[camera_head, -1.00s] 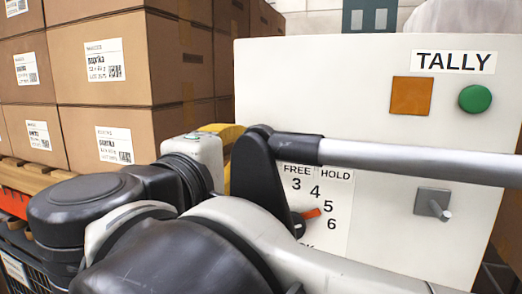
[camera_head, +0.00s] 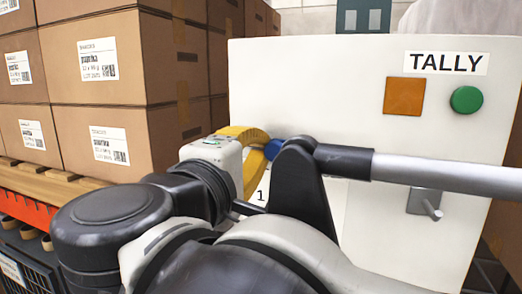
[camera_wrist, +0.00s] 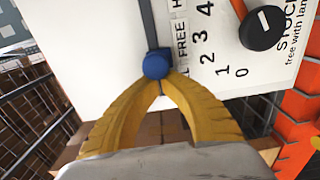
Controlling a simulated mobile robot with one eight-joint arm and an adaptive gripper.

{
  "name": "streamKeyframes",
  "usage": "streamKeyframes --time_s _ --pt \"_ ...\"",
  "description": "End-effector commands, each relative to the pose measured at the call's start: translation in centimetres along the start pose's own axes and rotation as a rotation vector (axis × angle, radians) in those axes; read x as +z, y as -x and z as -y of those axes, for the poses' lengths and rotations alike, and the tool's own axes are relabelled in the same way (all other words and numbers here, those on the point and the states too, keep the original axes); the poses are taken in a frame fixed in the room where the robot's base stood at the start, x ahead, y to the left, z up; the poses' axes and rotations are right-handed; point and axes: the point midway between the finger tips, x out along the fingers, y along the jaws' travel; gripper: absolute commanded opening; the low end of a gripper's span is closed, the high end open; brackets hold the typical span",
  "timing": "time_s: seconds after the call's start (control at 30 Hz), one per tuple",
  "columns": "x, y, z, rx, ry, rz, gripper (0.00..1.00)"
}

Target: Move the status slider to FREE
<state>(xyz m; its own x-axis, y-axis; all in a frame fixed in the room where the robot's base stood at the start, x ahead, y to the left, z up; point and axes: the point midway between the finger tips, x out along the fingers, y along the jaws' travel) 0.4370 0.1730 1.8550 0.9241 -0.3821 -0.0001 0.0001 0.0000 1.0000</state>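The status slider's blue knob (camera_wrist: 157,65) sits at the near end of its dark slot (camera_wrist: 149,22), beside the word FREE on the label (camera_wrist: 182,42). In the head view the blue knob (camera_head: 273,149) shows just right of my gripper (camera_head: 262,143). In the wrist view my gripper (camera_wrist: 163,80) has its yellow fingers drawn together at the tips, right up against the knob. The tips appear to touch it from the near side, and I see no knob clearly clamped between them. My arm hides most of the slider label in the head view.
A black rotary knob (camera_wrist: 262,28) is near the slider. The white panel (camera_head: 330,85) also carries an orange square (camera_head: 404,96), a green button (camera_head: 466,99) under TALLY and a grey toggle (camera_head: 427,203). Stacked cartons (camera_head: 100,70) stand at the left.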

Motion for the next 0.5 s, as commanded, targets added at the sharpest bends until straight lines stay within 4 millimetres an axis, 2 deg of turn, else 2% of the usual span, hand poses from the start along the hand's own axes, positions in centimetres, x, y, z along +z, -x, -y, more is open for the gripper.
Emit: streamKeyframes --time_s 0.5 --pt "1.08 0.0 0.02 0.0 0.0 0.0 0.0"
